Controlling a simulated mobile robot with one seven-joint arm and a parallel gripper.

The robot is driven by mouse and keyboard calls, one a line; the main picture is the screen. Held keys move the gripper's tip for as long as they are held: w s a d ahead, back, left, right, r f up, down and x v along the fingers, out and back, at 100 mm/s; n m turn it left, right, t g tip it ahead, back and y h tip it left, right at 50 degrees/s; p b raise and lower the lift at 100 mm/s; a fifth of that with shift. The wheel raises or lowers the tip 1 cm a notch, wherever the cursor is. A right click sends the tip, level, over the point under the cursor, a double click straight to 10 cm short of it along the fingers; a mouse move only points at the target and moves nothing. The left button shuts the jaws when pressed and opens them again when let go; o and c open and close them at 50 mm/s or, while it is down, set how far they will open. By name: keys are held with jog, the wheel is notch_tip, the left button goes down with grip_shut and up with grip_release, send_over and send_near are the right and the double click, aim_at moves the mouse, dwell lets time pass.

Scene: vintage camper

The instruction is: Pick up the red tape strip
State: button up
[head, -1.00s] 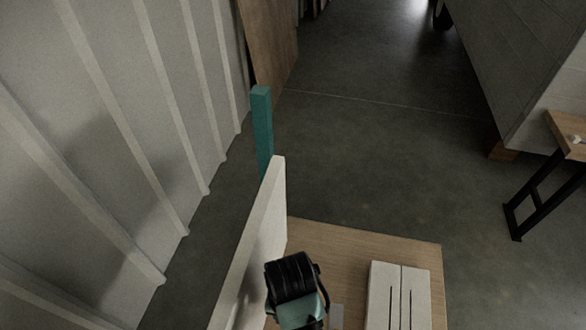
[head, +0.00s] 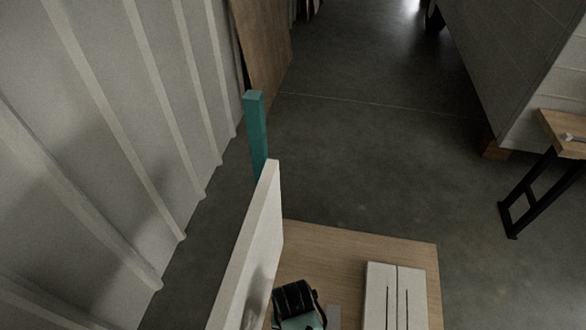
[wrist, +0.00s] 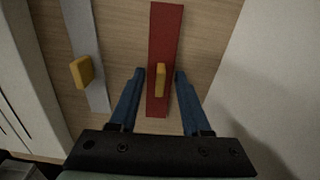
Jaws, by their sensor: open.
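In the wrist view the red tape strip (wrist: 166,32) lies on a wooden surface, with a small yellow block (wrist: 160,80) on its lower half. My gripper (wrist: 160,75) is open, its two blue fingers on either side of the strip and block. I cannot tell how far above the surface the fingertips are. In the head view my gripper (head: 297,310) shows only as a dark and teal part at the bottom edge; its fingers and the red strip are not visible there.
A grey strip (wrist: 83,30) with another yellow block (wrist: 82,72) lies to the left on the wooden tabletop (head: 345,245). A white upright panel (head: 250,250) borders the tabletop's left side. A pale slotted box (head: 380,285) stands on the right.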

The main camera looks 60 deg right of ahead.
grip_shut()
jog(key=shift+r, duration=0.1)
